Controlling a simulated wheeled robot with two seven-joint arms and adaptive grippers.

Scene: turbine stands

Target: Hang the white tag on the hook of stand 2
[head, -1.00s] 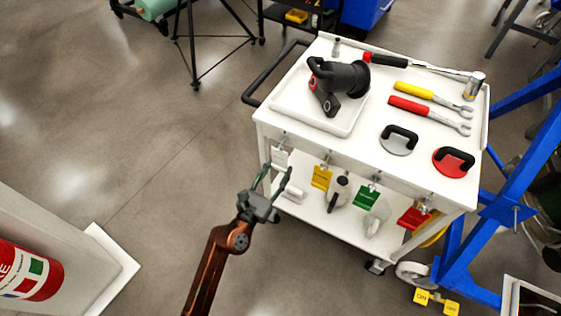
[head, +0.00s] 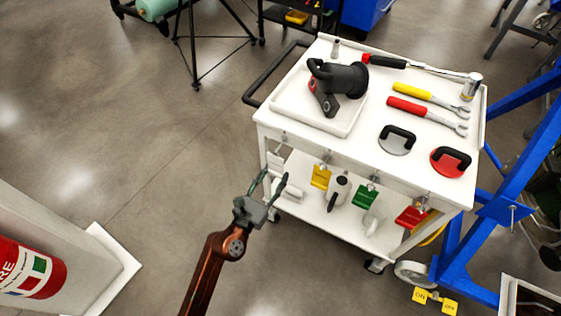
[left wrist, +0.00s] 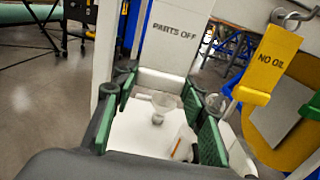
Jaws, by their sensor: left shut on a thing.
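The white tag (head: 276,159), marked "PARTS OFF" in the left wrist view (left wrist: 172,38), is upright at the front left corner of the white cart. My left gripper (head: 274,178) is shut on its lower part, with the green-padded fingers on either side of it in the left wrist view (left wrist: 160,85). The tag is just below a small hook (head: 284,138) on the cart edge and looks apart from it. A blue stand frame (head: 510,208) is at the right; I cannot tell whether it is stand 2. My right gripper is not in view.
Yellow (head: 320,177), green (head: 364,196) and red (head: 411,216) tags hang along the cart's front edge. The cart top (head: 350,150) holds tools and suction cups. A fire extinguisher (head: 30,270) stands lower left. The floor (head: 130,170) left of the cart is open.

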